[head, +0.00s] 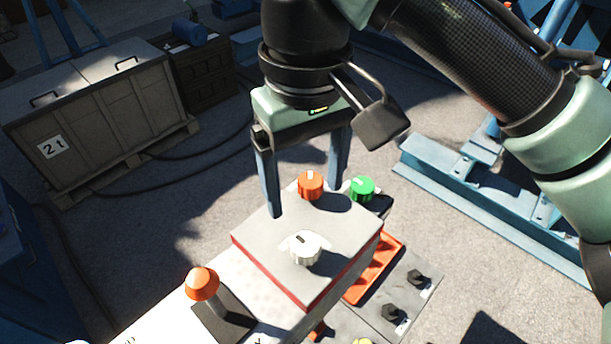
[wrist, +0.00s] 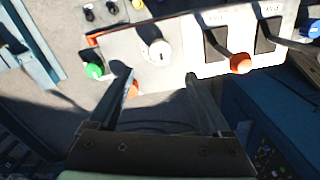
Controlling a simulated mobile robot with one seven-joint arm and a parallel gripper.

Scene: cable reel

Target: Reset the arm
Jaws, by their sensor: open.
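My gripper (head: 304,190) is open and empty. In the head view it points down at the far edge of a grey control panel (head: 342,232), with its two fingers apart. An orange knob (head: 311,184) appears between the fingers in that view; I cannot tell the exact gap to it. A white knob (head: 305,248) sits on the panel nearer the camera. In the wrist view both fingers (wrist: 160,88) reach toward the panel edge. The orange knob (wrist: 132,90) shows beside the left finger, partly hidden by it. The white knob (wrist: 160,52) lies beyond the fingertips.
A green knob (head: 362,188) is right of the orange knob. An orange-topped lever (head: 202,284) stands up at the front left. An orange tray (head: 374,270) and black switches (head: 394,312) lie right of the panel. A crate (head: 95,120) and blue steel beam (head: 480,200) stand on the floor.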

